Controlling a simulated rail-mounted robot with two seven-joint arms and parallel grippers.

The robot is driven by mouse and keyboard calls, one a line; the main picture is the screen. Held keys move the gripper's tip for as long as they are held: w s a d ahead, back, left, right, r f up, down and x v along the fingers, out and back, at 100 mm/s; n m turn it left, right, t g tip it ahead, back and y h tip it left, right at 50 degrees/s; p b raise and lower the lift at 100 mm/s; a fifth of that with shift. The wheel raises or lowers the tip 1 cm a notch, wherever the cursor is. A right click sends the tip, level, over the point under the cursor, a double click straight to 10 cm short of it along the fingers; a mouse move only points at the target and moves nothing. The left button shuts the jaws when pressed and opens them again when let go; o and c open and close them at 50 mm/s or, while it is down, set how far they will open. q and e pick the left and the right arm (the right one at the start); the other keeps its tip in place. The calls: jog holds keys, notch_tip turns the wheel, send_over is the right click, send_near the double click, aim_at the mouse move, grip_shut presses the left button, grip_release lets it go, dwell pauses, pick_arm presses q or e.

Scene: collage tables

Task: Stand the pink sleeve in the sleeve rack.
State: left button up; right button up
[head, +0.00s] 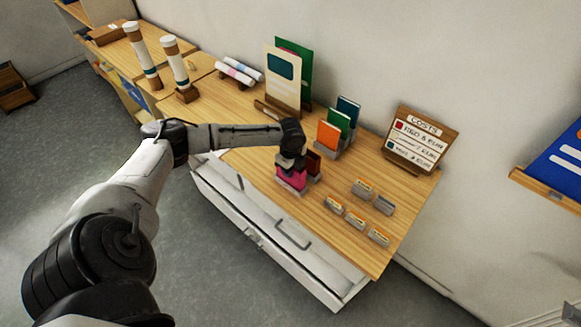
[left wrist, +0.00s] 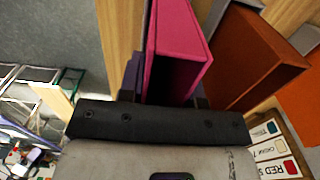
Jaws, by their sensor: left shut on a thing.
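My left gripper (head: 292,165) is shut on the pink sleeve (head: 290,180), low over the right half of the wooden table. The pink sleeve (left wrist: 182,40) stands roughly upright between the fingers in the left wrist view, its open side showing. A rust-brown sleeve (head: 314,163) stands close beside it and also shows in the left wrist view (left wrist: 258,58). A pale grey holder edge (head: 289,189) shows below the pink sleeve; I cannot tell whether the sleeve is seated in it. My right gripper is not in view.
A grey holder with orange (head: 327,136), green and teal sleeves stands just behind. Several small card holders (head: 355,220) lie to the right, before a price board (head: 420,139). Tall boards (head: 283,79) stand at the back. A white drawer (head: 262,226) stands open below the front edge.

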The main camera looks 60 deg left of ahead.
pick_arm(q)
jog(key=shift+f, duration=0.5)
jog(key=o, duration=1)
notch_tip(320, 180, up, 14)
dwell(0.3)
jog(key=shift+d+f, duration=0.1)
dwell(0.4)
